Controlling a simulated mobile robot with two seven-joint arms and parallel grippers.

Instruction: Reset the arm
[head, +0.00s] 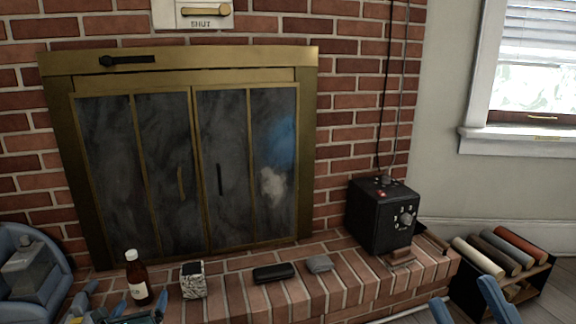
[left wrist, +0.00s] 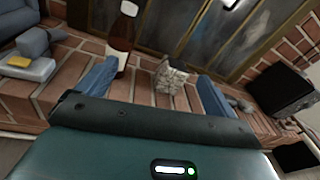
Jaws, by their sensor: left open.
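My left gripper (head: 118,302) is at the bottom left of the head view, in front of the brick hearth. Its blue fingers also show in the left wrist view (left wrist: 155,88), spread apart with nothing held between them. A brown bottle (head: 138,278) with a white cap and a small patterned block (head: 193,280) stand on the hearth beyond the fingers, apart from them in the left wrist view. My right gripper (head: 468,308) shows only as two blue fingers at the bottom right edge. They are spread apart, with nothing seen between them.
The brick hearth (head: 345,277) carries a dark case (head: 274,272), a grey item (head: 319,263) and a black box with a dial (head: 383,216). Behind is a brass-framed fireplace (head: 180,65). A rack (head: 490,292) of rolls stands right; a blue chair-like object (head: 30,270) stands left.

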